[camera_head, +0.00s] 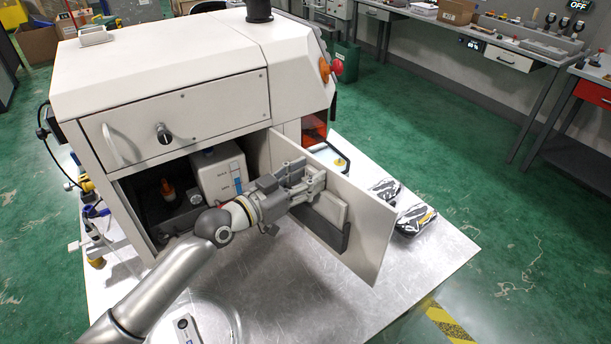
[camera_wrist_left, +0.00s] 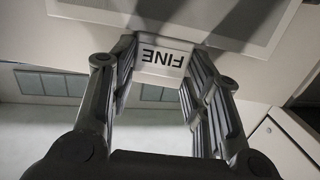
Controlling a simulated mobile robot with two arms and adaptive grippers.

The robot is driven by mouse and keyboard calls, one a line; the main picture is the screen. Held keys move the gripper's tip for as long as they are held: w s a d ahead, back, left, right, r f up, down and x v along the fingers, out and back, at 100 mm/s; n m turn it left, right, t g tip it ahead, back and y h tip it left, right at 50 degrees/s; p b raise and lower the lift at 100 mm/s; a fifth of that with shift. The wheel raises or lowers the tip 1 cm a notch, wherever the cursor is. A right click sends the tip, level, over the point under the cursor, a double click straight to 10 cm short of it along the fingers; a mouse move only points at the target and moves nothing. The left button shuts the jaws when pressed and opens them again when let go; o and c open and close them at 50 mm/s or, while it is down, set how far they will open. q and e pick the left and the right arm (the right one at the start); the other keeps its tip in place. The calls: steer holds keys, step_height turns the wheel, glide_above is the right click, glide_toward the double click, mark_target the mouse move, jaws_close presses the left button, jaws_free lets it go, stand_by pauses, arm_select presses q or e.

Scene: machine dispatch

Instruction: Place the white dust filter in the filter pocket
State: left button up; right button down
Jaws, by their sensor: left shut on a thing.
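The white dust filter (camera_head: 331,208) is a flat pale panel at the inner face of the open cabinet door. My left gripper (camera_head: 312,181) is shut on its tab, which reads "FINE" (camera_wrist_left: 163,60) upside down in the left wrist view. The dark filter pocket (camera_head: 324,234) is on the door's inner face. The filter stands upright at the pocket, its lower edge apparently at or behind the pocket's front wall. I cannot tell how deep it sits. My right gripper is not in view.
The door (camera_head: 372,232) stands open from the white machine (camera_head: 175,75). A white container (camera_head: 218,172) and an orange-tipped bottle (camera_head: 168,189) stand inside the cabinet. Black-and-white items (camera_head: 413,219) lie beyond the door on the metal table (camera_head: 270,290). The table's front is mostly clear.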

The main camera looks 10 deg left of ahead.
arm_select(q)
steer(key=o, duration=1.3)
steer(key=shift+b+v, duration=1.8)
steer(key=shift+v, duration=4.2)
steer(key=shift+d, duration=0.1)
